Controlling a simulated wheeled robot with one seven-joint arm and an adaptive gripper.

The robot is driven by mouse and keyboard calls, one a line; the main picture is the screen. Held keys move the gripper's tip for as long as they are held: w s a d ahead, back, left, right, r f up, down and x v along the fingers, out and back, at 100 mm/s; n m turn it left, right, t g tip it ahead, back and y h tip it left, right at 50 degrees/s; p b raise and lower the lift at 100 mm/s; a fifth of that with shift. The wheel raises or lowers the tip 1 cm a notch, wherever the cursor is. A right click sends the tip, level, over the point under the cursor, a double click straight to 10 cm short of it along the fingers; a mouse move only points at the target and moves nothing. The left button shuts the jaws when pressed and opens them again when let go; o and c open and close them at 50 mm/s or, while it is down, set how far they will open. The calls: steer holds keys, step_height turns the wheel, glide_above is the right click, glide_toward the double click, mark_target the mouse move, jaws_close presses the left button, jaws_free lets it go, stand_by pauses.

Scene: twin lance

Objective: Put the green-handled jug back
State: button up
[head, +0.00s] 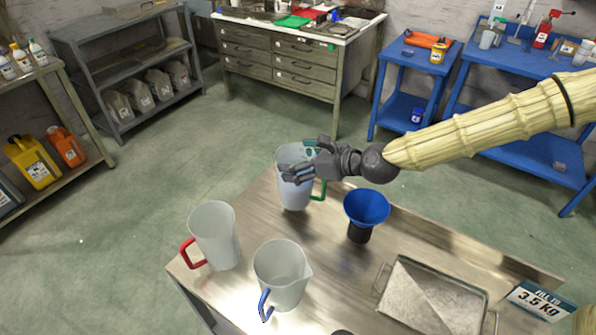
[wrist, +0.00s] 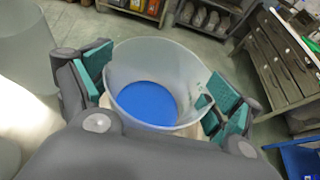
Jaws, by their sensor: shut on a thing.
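The green-handled jug (head: 293,192) is a tall translucent jug at the far left part of the metal table, upright, its green handle on the right. My gripper (head: 303,163) is shut on its upper part. In the wrist view, teal finger pads of my gripper (wrist: 155,92) sit on both sides of the jug (wrist: 190,62), whose rim faces the camera. A blue round area (wrist: 147,103) shows inside it. I cannot tell whether its base touches the table.
On the metal table (head: 335,275) stand a red-handled jug (head: 215,236), a blue-handled jug (head: 282,275), a blue funnel (head: 367,208) on a dark base, a metal tray (head: 432,300) and a "Fill to 3.5 kg" sign (head: 541,299). Drawers, shelves and blue benches stand behind.

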steer(key=shift+f+p, duration=0.35)
steer(key=shift+f, duration=1.8)
steer(key=o, duration=1.8)
steer(key=shift+s+d+r, duration=0.3)
steer(key=shift+s+d, duration=0.05)
steer(key=shift+d, duration=0.15)
steer(key=shift+b+v, duration=0.8)
steer(key=shift+v, duration=4.6)
